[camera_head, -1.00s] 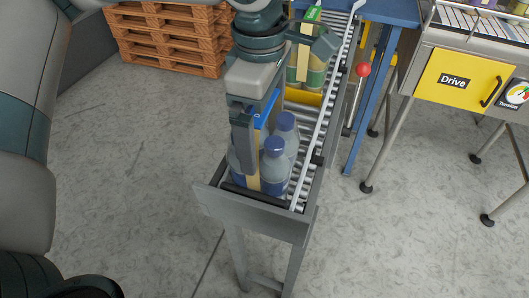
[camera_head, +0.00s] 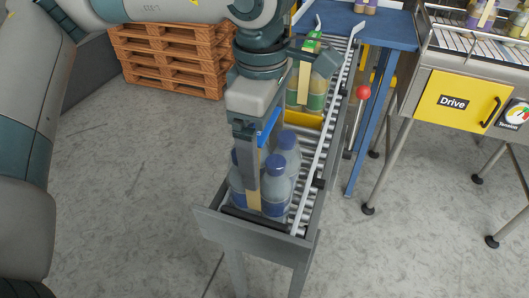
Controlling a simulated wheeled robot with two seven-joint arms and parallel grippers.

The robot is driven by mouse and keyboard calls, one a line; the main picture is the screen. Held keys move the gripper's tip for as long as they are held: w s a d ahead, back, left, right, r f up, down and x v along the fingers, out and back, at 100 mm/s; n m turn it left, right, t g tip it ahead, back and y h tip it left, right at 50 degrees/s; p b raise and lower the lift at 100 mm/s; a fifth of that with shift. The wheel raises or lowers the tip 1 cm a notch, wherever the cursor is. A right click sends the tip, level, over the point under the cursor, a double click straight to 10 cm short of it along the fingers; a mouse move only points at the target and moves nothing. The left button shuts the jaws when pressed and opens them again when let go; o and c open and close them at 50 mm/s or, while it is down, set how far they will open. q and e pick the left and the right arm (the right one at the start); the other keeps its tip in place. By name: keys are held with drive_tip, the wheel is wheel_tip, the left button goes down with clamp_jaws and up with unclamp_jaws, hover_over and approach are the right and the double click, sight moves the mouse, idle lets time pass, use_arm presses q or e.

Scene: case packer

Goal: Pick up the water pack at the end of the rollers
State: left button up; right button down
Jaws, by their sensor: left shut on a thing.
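The water pack (camera_head: 277,190) is a cluster of clear bottles with blue caps, blue-banded labels and a tan strap. It is upright at the near end of the rollers (camera_head: 310,153), just behind the end plate (camera_head: 255,235). My left gripper (camera_head: 262,135) points straight down over the pack, shut on its blue handle (camera_head: 268,127). A grey finger hides part of the pack's near left side. I cannot tell whether the pack's base touches the rollers. My right gripper is not in view.
Another pack (camera_head: 308,85), with green, sits further back on the rollers behind a yellow stop (camera_head: 303,118). A lever with a red knob (camera_head: 363,92) stands at the right. A pallet stack (camera_head: 172,55) is at the back left. A Drive cabinet (camera_head: 460,88) stands right.

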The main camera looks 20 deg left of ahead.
use_arm(q)
wheel_tip(320, 180, up, 7)
drive_tip(key=shift+f+b, duration=0.1)
drive_tip(key=shift+b, duration=1.05)
wheel_tip(320, 180, up, 2)
drive_tip(key=shift+r, duration=0.1)
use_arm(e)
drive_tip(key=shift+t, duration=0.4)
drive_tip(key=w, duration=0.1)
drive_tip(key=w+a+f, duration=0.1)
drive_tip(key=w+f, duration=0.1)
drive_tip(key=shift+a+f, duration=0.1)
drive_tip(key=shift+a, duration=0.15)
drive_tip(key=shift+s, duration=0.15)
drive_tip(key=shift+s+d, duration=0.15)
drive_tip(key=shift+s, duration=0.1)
